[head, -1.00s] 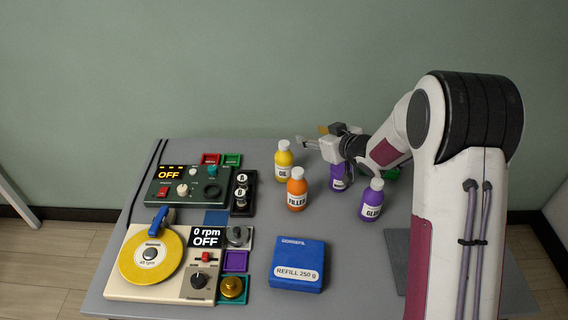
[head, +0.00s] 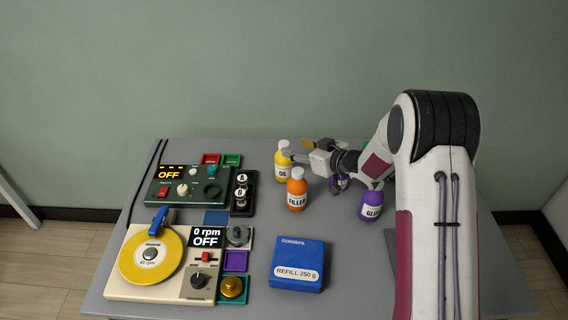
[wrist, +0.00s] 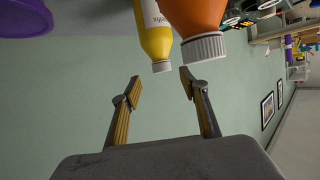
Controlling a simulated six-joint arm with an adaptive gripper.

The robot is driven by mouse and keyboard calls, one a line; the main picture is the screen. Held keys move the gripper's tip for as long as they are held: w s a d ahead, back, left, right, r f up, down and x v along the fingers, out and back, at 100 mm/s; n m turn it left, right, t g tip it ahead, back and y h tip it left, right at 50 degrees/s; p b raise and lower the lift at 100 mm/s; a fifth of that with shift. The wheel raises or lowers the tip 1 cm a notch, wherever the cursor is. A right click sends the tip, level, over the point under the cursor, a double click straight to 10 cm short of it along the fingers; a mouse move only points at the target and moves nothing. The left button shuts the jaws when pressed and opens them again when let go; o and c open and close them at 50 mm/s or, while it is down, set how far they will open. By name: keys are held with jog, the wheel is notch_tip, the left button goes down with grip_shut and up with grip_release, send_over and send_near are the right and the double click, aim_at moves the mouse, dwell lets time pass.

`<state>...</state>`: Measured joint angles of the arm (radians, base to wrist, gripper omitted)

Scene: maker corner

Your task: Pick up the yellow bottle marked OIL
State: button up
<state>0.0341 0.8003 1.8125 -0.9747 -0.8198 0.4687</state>
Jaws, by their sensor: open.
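The yellow bottle marked OIL (head: 282,162) stands upright at the back of the table, with a white cap. In the wrist view the yellow bottle (wrist: 156,40) appears upside down, just beyond and between the fingertips. My gripper (head: 290,155) reaches in from the right, and its fingertips are at or near the bottle's right side in the head view. In the wrist view my gripper (wrist: 161,82) is open with nothing between its fingers. I cannot tell whether a finger touches the bottle.
An orange FILLER bottle (head: 297,190) stands close in front of the yellow one; it shows near the right fingertip in the wrist view (wrist: 196,20). A purple GLUE bottle (head: 371,204) stands to the right. A blue refill box (head: 298,262) lies in front.

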aim_at(287, 146)
jog(key=shift+x, duration=0.9)
jog(key=shift+s+x, duration=0.2)
jog(key=shift+x, duration=2.55)
jog(key=shift+s+f, duration=0.1)
grip_shut()
